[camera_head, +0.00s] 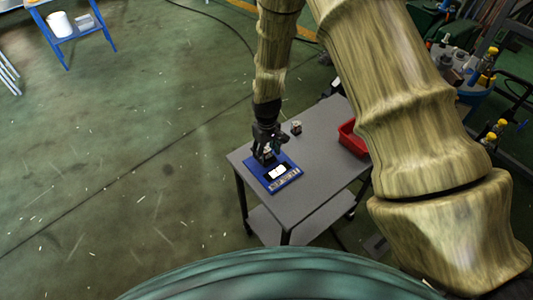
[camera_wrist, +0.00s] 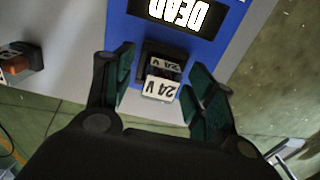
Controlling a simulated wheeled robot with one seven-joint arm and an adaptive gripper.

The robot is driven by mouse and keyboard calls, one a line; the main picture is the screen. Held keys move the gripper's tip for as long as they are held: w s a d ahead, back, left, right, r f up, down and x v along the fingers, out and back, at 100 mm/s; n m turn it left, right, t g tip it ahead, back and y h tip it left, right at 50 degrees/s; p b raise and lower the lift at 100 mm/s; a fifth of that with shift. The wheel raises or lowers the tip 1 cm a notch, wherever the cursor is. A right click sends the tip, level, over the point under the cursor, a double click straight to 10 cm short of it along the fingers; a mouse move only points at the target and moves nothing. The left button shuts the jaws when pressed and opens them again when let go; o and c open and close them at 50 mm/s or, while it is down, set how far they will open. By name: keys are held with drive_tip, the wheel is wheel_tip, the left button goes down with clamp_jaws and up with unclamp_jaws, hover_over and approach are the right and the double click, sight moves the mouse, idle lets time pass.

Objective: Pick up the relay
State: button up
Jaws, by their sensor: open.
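A dark block with white "24 V" labels, apparently the relay (camera_wrist: 161,87), stands at the edge of a blue board (camera_wrist: 208,48) in the wrist view. The blue board (camera_head: 256,171) lies on the grey table in the head view and carries a white label reading "DEAD" (camera_wrist: 180,14). My gripper (camera_wrist: 160,78) is open, with one green-padded finger on each side of the block and visible gaps to it. In the head view my gripper (camera_head: 267,151) is low over the board's far end and partly hides the block.
A small dark block with an orange-brown part (camera_wrist: 18,62) sits on the table to the left; it also shows in the head view (camera_head: 296,128). A red bin (camera_head: 351,139) stands at the table's right. The grey table (camera_head: 316,155) is otherwise mostly clear.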

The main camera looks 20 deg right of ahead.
drive_tip(key=c, duration=1.2)
drive_tip(key=shift+r, duration=0.1)
